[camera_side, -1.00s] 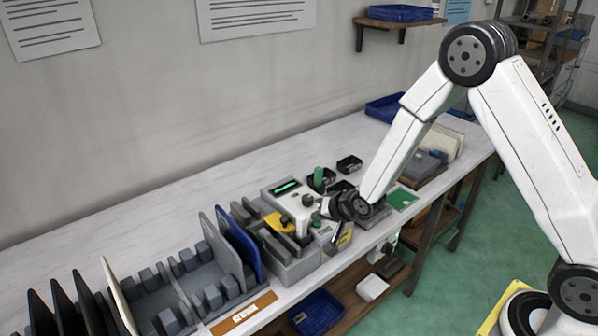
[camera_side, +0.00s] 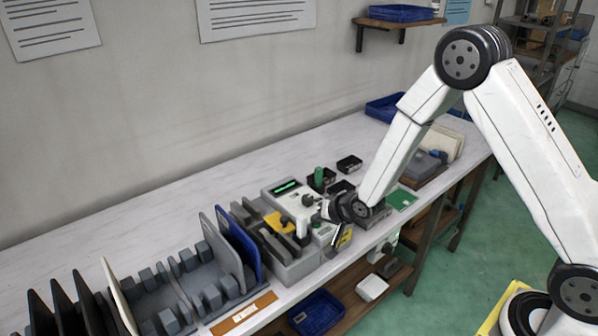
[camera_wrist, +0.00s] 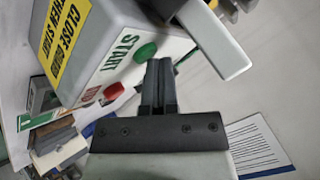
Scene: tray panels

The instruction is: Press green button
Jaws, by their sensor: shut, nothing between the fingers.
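The green button (camera_wrist: 146,53) is round and sits beside the word START on the white front panel of a grey machine, in the wrist view. A red button (camera_wrist: 113,91) is on the same panel, lower left of the green one. My gripper (camera_wrist: 160,64) is shut and empty, with its fingertips just right of and below the green button in the picture. I cannot tell whether they touch it. In the side view my gripper (camera_side: 339,238) is at the front of the machine (camera_side: 292,193), and the green button cannot be made out clearly.
A yellow "close guard" label (camera_wrist: 66,30) is on the machine. A pale lever-like bar (camera_wrist: 215,40) juts out close to my fingers. In the side view, a rack with a blue panel (camera_side: 240,236) stands left of the machine, and small black bins (camera_side: 348,164) lie behind it.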

